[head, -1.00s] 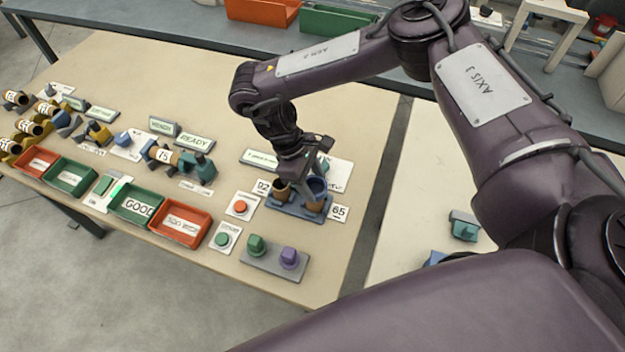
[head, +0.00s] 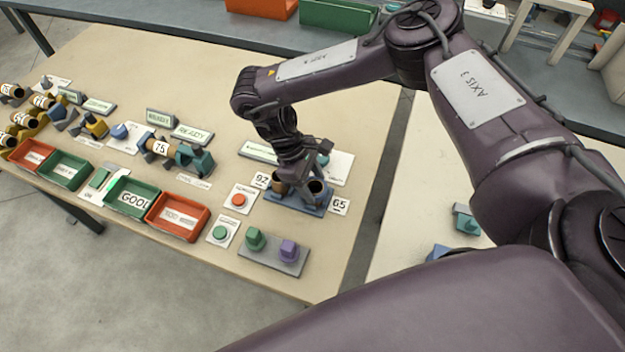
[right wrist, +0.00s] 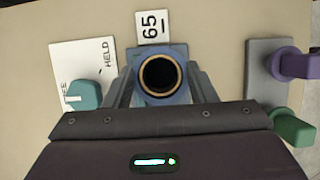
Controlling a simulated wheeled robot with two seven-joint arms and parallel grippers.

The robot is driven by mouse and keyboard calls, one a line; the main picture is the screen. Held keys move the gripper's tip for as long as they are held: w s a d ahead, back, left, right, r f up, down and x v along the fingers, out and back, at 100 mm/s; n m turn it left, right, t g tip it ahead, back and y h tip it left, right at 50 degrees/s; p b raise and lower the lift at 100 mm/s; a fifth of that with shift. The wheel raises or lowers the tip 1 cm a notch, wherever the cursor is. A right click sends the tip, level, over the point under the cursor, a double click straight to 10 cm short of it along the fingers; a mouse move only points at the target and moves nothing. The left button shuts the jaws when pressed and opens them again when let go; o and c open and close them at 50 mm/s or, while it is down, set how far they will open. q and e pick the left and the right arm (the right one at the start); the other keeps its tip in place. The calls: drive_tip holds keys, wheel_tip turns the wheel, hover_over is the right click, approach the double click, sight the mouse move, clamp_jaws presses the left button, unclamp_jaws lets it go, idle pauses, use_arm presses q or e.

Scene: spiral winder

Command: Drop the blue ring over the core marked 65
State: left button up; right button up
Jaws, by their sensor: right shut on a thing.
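The core marked 65 (right wrist: 158,58) is a brown tube with a dark hollow, upright on a blue base in the right wrist view; its top also shows in the head view (head: 316,187). The blue ring (right wrist: 160,99) appears to sit around this core, below its rim; its lower edge cannot be told from the blue base. My right gripper (head: 305,180) points down over the base, with one finger on each side of the core, shut on the ring. The label 65 (right wrist: 152,27) lies beside the base. My left gripper is not in view.
The core marked 92 (head: 279,187) stands just left on the same base (head: 296,206). Trays line the table's front edge.

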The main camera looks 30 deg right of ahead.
drive_tip(key=o, duration=1.1)
drive_tip(key=v, duration=0.7)
drive_tip(key=shift+w+a+r, duration=0.15)
drive_tip(key=shift+r, duration=0.2)
